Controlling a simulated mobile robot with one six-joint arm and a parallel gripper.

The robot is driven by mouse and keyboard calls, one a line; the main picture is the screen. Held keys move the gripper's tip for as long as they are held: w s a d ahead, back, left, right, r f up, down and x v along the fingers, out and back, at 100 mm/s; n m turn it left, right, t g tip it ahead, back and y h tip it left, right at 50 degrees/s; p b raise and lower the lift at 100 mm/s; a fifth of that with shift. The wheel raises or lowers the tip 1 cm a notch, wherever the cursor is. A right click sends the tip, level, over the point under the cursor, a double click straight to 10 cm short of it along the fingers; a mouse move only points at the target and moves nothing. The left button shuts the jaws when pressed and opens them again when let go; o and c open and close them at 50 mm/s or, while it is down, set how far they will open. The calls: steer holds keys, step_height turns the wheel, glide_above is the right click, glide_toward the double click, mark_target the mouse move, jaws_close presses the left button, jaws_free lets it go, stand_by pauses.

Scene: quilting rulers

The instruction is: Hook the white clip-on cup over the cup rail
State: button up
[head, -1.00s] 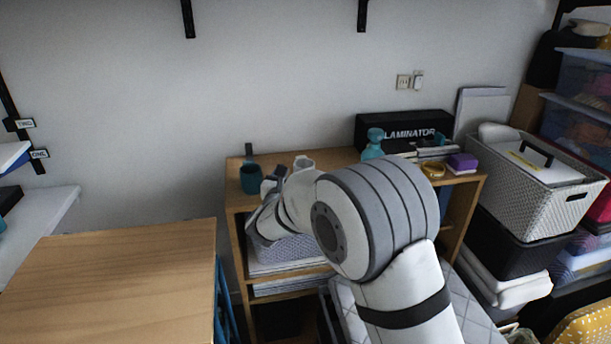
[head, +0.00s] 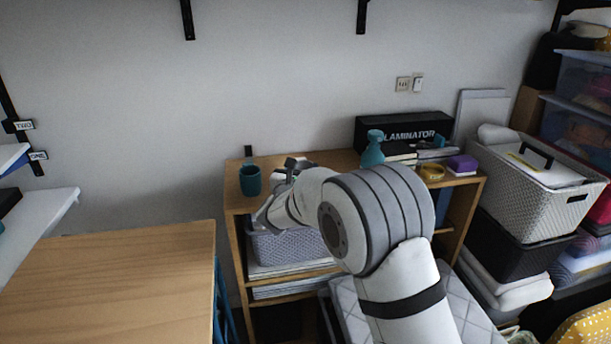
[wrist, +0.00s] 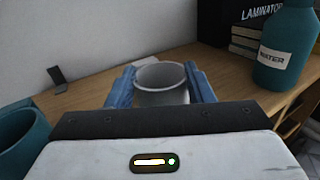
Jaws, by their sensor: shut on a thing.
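The white clip-on cup (wrist: 162,88) is upright between the two blue fingers of my gripper (wrist: 162,92) in the wrist view, its round open mouth facing up. The fingers press on its left and right sides. In the head view my gripper (head: 281,176) is over the left part of the wooden cabinet top, just right of a teal cup, and my arm mostly hides the white cup. I cannot make out the cup rail in either view. The clip on the white cup is also hidden.
The teal cup (head: 250,180) stands close left of my gripper. A small dark upright piece (wrist: 57,76) stands near the wall. A teal water bottle (wrist: 285,52), books and the laminator box (head: 405,129) are to the right. A wooden table (head: 110,270) is at front left.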

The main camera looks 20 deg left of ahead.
steer(key=c, duration=0.3)
steer(key=shift+r, duration=0.1)
steer(key=shift+c, duration=0.2)
step_height(320, 180, up, 10)
steer(key=p, duration=0.2)
